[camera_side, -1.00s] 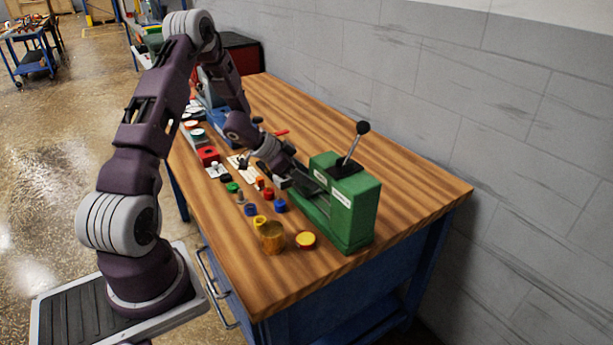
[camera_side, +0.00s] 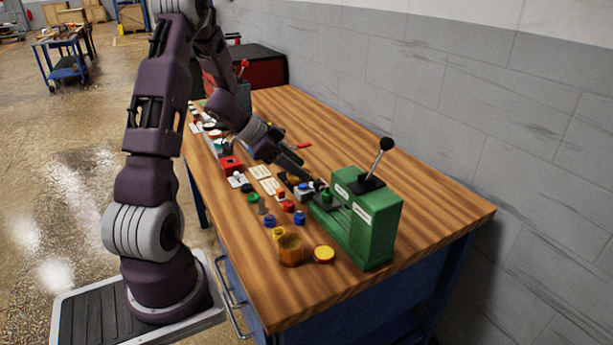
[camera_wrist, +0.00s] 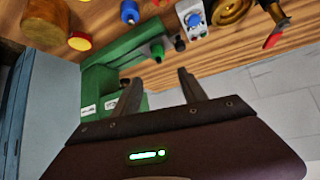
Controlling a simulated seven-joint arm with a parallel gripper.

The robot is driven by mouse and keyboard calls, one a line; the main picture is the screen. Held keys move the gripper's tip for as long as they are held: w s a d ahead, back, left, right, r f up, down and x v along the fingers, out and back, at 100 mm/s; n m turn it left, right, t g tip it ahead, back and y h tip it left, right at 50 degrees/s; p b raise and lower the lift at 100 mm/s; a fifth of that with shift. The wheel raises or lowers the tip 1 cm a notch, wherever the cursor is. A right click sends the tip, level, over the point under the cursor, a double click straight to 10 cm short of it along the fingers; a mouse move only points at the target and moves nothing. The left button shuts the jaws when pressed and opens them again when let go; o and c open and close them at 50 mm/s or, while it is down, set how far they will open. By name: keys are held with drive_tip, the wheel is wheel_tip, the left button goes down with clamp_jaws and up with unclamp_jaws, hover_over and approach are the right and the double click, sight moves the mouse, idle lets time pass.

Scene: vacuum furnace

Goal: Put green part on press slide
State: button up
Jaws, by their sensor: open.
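The green press (camera_side: 367,222) stands at the right of the bench, with its slide (camera_side: 340,217) reaching left from its base; the press also shows in the wrist view (camera_wrist: 112,62). A small green part (camera_wrist: 157,52) stands at the outer end of the slide in the wrist view, apparently upright. It looks small beside the slide in the side view (camera_side: 326,197). My gripper (camera_wrist: 158,82) is open and empty, its fingers apart and clear of the part. In the side view my gripper (camera_side: 312,181) hangs just above and behind the slide's outer end.
The press's black-knobbed lever (camera_side: 379,160) rises upright and tilted. The bench behind the press is clear.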

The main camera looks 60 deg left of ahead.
drive_tip(key=w+r+t+y, duration=0.1)
drive_tip(key=w+r+y, duration=0.25)
drive_tip(key=r, duration=0.45)
drive_tip(key=s+d+r+n+y, duration=0.3)
drive_tip(key=d+r+y, duration=0.3)
drive_tip(key=r, duration=0.4)
drive_tip(key=s+d+f+g+h, duration=0.1)
drive_tip(key=s+d+g+h, duration=0.1)
drive_tip(key=s+d, duration=0.8)
drive_tip(key=s+d+f+g+h, duration=0.1)
drive_tip(key=s+d+h, duration=0.4)
drive_tip(key=s+d, duration=0.6)
drive_tip(key=shift+f+n+g, duration=0.3)
drive_tip(key=shift+g, duration=0.2)
